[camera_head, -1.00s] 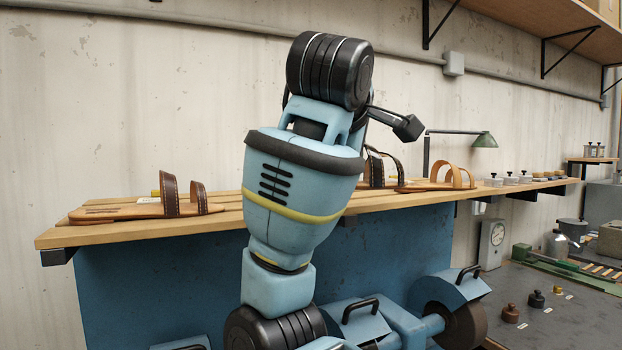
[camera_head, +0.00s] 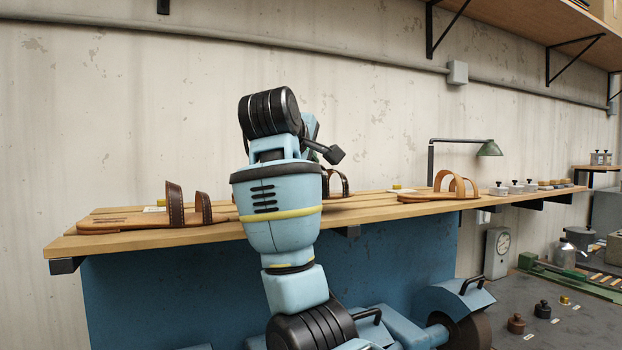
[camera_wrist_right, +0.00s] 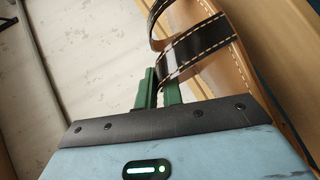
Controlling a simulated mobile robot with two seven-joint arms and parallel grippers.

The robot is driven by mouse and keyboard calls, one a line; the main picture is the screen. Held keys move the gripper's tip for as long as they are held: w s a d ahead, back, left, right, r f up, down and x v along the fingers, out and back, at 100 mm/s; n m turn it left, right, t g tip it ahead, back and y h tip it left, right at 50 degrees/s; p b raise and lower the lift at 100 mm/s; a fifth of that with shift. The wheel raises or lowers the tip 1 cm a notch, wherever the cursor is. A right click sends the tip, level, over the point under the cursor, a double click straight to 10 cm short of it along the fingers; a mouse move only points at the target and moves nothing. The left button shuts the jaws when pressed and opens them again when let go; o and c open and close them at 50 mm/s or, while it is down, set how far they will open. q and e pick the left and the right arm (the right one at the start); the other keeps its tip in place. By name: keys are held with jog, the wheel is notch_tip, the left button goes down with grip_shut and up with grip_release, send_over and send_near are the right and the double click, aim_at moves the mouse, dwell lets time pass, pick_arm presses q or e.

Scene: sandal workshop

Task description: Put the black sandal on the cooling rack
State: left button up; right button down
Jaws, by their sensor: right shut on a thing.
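The black sandal has dark straps with pale stitching and a tan sole. In the right wrist view its strap (camera_wrist_right: 195,50) is between the green fingers of my right gripper (camera_wrist_right: 160,88), which is shut on it. In the head view only part of the black sandal (camera_head: 338,184) shows, just right of my arm. My arm hides the rest of it and the gripper there. The slatted wooden shelf along the wall appears to be the cooling rack (camera_head: 370,207). I cannot tell whether the sole touches the slats. My left gripper is not in view.
A brown sandal (camera_head: 175,208) lies on the left of the shelf and a tan sandal (camera_head: 450,188) on the right. A green lamp (camera_head: 489,148) and several small weights stand farther right. A grinder (camera_head: 455,302) is below.

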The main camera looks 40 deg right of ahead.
aim_at(328, 194)
notch_tip(328, 194, down, 3)
jog(key=shift+s+d+r, duration=0.1)
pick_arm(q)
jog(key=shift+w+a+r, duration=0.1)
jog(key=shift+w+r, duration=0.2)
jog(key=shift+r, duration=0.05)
pick_arm(e)
jog(key=shift+f, duration=0.3)
jog(key=c, duration=1.5)
grip_release()
jog(key=shift+c, duration=0.2)
